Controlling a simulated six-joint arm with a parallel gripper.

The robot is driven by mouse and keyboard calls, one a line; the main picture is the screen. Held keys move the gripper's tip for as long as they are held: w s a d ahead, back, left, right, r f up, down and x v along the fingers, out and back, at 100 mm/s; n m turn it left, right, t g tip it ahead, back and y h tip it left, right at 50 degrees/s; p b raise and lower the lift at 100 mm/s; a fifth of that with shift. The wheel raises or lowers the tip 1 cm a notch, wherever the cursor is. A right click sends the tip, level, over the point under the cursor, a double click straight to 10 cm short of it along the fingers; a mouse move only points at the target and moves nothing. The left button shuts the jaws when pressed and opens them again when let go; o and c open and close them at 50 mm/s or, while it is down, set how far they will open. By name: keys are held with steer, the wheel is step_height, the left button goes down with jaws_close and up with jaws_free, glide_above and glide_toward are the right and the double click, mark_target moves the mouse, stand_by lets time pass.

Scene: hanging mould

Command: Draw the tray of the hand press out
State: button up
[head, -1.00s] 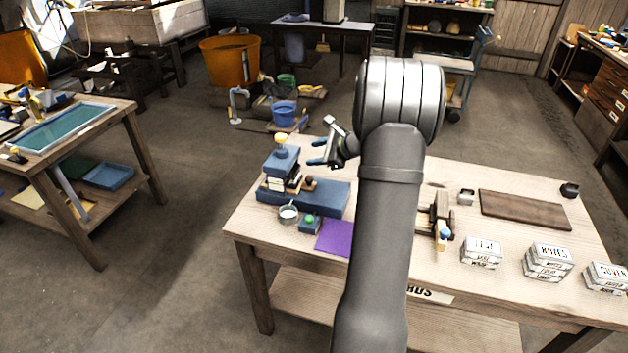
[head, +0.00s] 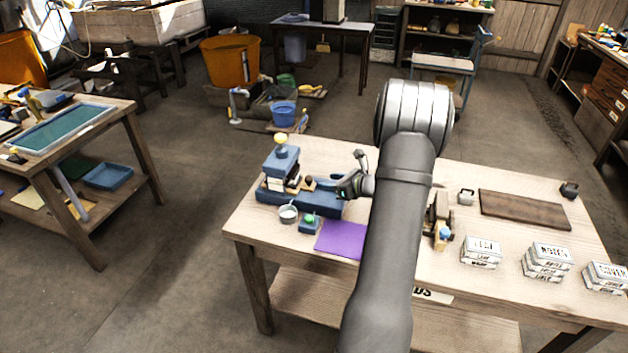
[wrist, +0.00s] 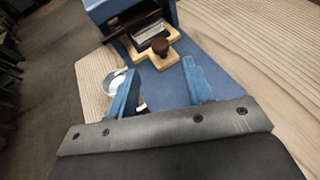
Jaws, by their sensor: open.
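The hand press (head: 281,162) stands at the left of the workbench, blue with a yellow knob on top and a long blue base. Its pale wooden tray sits in the press mouth, with its front edge sticking out; it shows in the wrist view (wrist: 141,58). A dark round knob (wrist: 160,46) stands on the tray's front. My gripper (wrist: 160,88) is open and empty. Its two blue fingers point toward the tray front, one to each side of the knob, but short of it. In the head view my gripper (head: 325,184) is low over the base, right of the tray.
A small pot (head: 288,214) and a blue block with a green top (head: 309,223) stand in front of the base. A purple sheet (head: 340,240) lies nearby. A wooden item (head: 440,220) and labelled boxes (head: 481,252) are to the right.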

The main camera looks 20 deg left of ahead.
mark_target(311, 179)
steer(key=x, duration=0.7)
steer(key=shift+a+f, duration=0.15)
steer(key=shift+a, duration=0.15)
